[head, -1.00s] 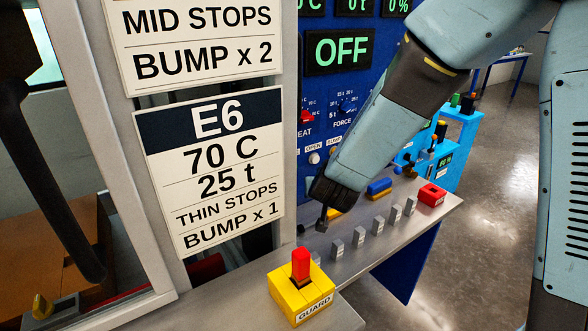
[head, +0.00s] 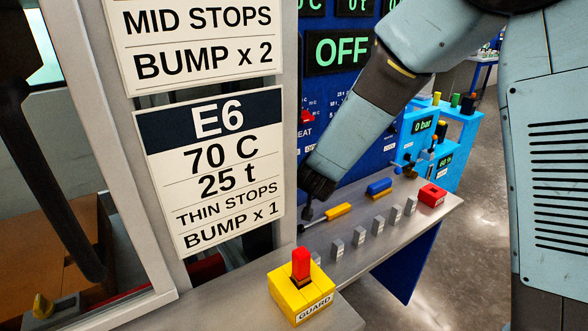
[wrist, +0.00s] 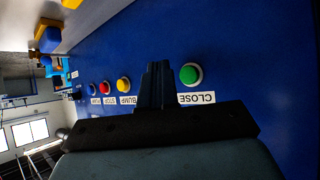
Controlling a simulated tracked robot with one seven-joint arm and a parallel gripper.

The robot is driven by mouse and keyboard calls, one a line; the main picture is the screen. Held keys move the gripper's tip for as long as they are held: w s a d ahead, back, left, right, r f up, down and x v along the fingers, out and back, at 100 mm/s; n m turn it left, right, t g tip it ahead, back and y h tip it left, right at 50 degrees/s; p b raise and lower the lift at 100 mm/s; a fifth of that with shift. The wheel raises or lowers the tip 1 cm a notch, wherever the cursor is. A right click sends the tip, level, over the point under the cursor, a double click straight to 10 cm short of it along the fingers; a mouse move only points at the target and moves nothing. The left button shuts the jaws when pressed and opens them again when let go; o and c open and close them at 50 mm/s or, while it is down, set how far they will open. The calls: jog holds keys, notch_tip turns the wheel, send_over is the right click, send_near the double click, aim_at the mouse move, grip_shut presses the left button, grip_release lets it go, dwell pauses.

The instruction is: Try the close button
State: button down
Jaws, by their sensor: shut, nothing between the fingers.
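The green close button (wrist: 190,74) shows in the wrist view on the blue panel (wrist: 240,50), with its CLOSE label (wrist: 197,98) upside down. My gripper (wrist: 157,70) is shut and empty. Its fingertips appear just left of the green button in that view, between it and the yellow BUMP button (wrist: 123,84); whether they touch the panel cannot be told. In the head view my gripper (head: 308,212) is beside the sign post, above the shelf. The close button is hidden in the head view.
A red STOP button (wrist: 104,87) and a blue button (wrist: 92,88) are farther left in the wrist view. In the head view, a yellow guard block (head: 302,299) with a red top, an E6 sign (head: 215,170) and a grey shelf (head: 345,265) with several small blocks stand near.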

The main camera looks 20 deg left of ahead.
jog(key=shift+w+a, duration=1.2)
jog(key=shift+a, duration=0.2)
jog(key=shift+w+a, duration=0.15)
dwell(1.1)
jog(key=shift+w+a, duration=0.1)
jog(key=shift+a, duration=0.05)
jog(key=shift+w+a, duration=0.35)
jog(key=shift+a, duration=0.05)
dwell(1.1)
jog(key=shift+s+d, duration=0.6)
jog(key=shift+d, duration=0.1)
dwell(0.3)
jog(key=shift+s+d, duration=1.65)
jog(key=shift+d, duration=0.25)
